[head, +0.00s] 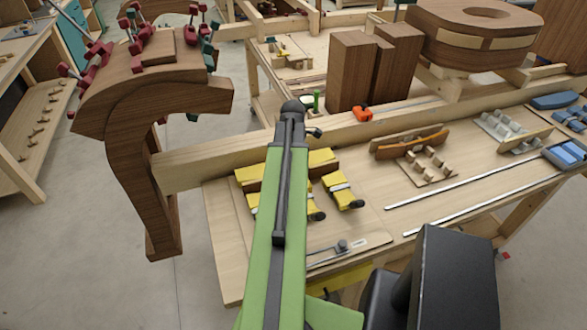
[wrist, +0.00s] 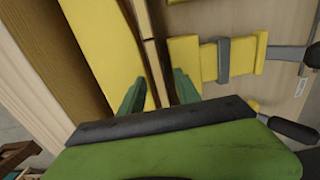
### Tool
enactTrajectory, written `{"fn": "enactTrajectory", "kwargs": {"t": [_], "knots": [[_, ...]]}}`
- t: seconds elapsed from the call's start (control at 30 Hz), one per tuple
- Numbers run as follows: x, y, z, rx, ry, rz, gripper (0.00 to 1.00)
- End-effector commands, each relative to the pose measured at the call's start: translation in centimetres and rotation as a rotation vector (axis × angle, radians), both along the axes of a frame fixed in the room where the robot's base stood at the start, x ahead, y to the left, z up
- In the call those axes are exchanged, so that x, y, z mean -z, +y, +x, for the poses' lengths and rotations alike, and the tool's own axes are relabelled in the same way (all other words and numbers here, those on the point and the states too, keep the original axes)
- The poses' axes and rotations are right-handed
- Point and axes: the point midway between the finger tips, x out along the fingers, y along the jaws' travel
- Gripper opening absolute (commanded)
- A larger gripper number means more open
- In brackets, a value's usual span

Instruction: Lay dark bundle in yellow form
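The yellow form (head: 322,157) lies on the bench and is partly hidden by my arm in the head view. In the wrist view its curved yellow piece (wrist: 110,40) is left of a slot, with a yellow block (wrist: 184,52) to the right. A dark brown strip, apparently the bundle (head: 251,186), lies between the yellow pieces; its narrow edge (wrist: 154,62) shows in the wrist view. My gripper (wrist: 158,88) is low over the form, its green fingers apart on either side of the strip. Gaps show beside the strip; finger contact cannot be told.
Yellow clamp blocks (head: 340,188) with grey bands and black handles stand on the near side. A wooden beam (head: 210,164) runs behind the form. A large curved brown piece with red clamps (head: 140,150) stands at left. Metal strips (head: 470,190) lie to the right.

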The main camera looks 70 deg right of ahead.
Motion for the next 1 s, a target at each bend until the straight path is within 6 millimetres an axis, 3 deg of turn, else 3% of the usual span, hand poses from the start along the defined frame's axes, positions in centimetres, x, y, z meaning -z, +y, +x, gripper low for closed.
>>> {"fn": "enactTrajectory", "kwargs": {"t": [0.17, 0.37, 1.0], "knots": [[-0.4, 0.0, 0.0, 0.0, 0.0, 0.0, 0.4], [-3.0, 0.0, 0.0, 0.0, 0.0, 0.0, 0.4], [-16.7, 0.0, 0.1, -0.001, 0.0, 0.0, 0.4]]}}
